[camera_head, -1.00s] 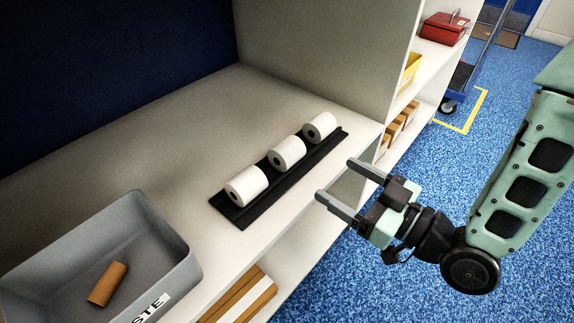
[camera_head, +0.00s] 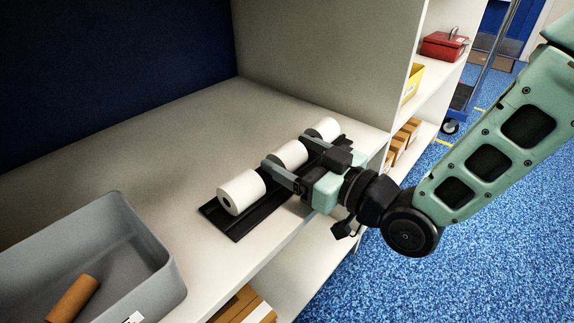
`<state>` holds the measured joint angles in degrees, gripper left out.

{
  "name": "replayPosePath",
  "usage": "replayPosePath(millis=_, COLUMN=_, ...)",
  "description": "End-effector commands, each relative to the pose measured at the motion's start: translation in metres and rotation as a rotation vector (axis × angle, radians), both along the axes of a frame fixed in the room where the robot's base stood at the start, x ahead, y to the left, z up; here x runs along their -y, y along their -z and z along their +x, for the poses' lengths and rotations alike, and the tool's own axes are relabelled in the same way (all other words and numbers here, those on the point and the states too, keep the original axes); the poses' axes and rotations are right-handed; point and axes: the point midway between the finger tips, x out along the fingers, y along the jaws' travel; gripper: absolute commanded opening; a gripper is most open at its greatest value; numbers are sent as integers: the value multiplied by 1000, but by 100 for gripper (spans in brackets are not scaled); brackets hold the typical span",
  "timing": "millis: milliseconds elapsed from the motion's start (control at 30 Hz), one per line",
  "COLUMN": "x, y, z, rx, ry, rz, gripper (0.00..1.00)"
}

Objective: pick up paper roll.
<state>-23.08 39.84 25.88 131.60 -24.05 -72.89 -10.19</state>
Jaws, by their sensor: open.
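Three white paper rolls lie in a row on a black tray (camera_head: 238,226) on the shelf: a near left roll (camera_head: 241,193), a middle roll (camera_head: 287,154) and a far right roll (camera_head: 324,129). My gripper (camera_head: 285,150) is open at the middle roll. One finger lies between the near and middle rolls, the other between the middle and far rolls. The fingers and gripper body hide part of the middle roll and tray. I cannot tell whether either finger touches a roll.
A grey waste bin (camera_head: 160,275) with a brown cardboard tube (camera_head: 73,298) inside stands at the lower left. A divider panel (camera_head: 325,60) rises behind the rolls at the right. Shelf surface (camera_head: 150,150) behind the tray is clear. Cartons (camera_head: 243,306) sit on the shelf below.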

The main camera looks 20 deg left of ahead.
Motion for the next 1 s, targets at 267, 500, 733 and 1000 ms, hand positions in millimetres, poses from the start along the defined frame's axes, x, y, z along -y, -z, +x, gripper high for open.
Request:
replayPosePath(millis=267, x=-5, y=-1, z=2, rx=0, ry=-1, rz=1, gripper=77)
replayPosePath(millis=500, x=-5, y=-1, z=1, rx=0, ry=-1, rz=1, gripper=28)
replayPosePath(millis=733, x=-5, y=-2, z=2, rx=0, ry=-1, rz=1, gripper=28)
replayPosePath(millis=1000, x=-5, y=-43, z=2, rx=3, ry=-1, rz=3, gripper=28)
